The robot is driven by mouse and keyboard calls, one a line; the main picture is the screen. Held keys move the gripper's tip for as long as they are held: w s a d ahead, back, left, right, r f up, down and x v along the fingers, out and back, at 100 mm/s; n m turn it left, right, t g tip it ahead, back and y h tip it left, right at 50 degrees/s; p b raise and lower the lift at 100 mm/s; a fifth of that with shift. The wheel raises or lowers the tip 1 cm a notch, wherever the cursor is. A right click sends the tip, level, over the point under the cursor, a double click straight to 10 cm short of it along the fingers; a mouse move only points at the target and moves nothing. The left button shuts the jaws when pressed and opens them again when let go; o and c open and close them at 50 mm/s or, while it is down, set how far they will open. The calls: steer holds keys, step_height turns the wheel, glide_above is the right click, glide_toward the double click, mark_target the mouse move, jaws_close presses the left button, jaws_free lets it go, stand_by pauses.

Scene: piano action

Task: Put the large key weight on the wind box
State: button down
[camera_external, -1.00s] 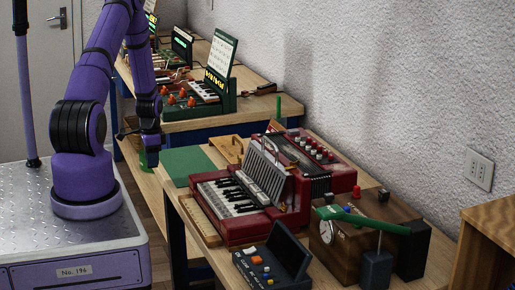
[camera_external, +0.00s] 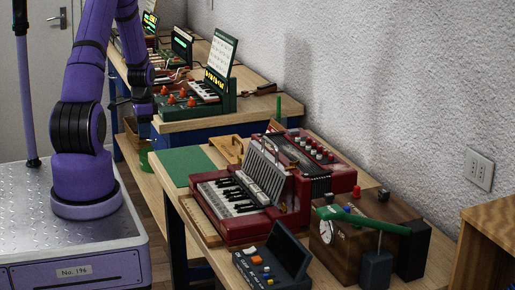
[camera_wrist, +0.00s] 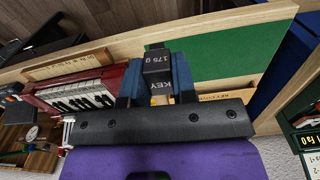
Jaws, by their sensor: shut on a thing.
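My gripper (camera_wrist: 156,78) is shut on a dark block, the key weight (camera_wrist: 157,62), which is marked "175 g" and "KEY". The weight sits between the two blue fingers. In the external view my gripper (camera_external: 144,112) hangs beyond the left end of the front bench; the weight cannot be made out there. The brown wooden box with a round dial (camera_external: 345,246), which looks like the wind box, stands at the near right of that bench. A green bar, a red knob and small dark pieces are on or over its top. It lies far from my gripper.
A green mat (camera_external: 188,165) covers the bench's left end. A red keyboard instrument (camera_external: 238,222) and a dark blue panel device (camera_external: 270,262) stand between it and the brown box. A second bench (camera_external: 190,124) with electronics stands behind.

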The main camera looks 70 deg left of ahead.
step_height(320, 180, up, 9)
steer(key=shift+r, duration=0.1)
steer(key=shift+w+d+r, duration=0.1)
steer(key=shift+w+d, duration=0.25)
steer(key=shift+w, duration=0.2)
steer(key=w+d+m, duration=0.9)
steer(key=w+d, duration=1.5)
steer(key=d, duration=0.2)
steer(key=w+d+m, duration=0.2)
steer(key=d+m, duration=0.6)
steer(key=d, duration=3.1)
glide_above(380, 217)
step_height(380, 217, down, 7)
steer(key=shift+r, duration=0.15)
steer(key=shift+f, duration=1.7)
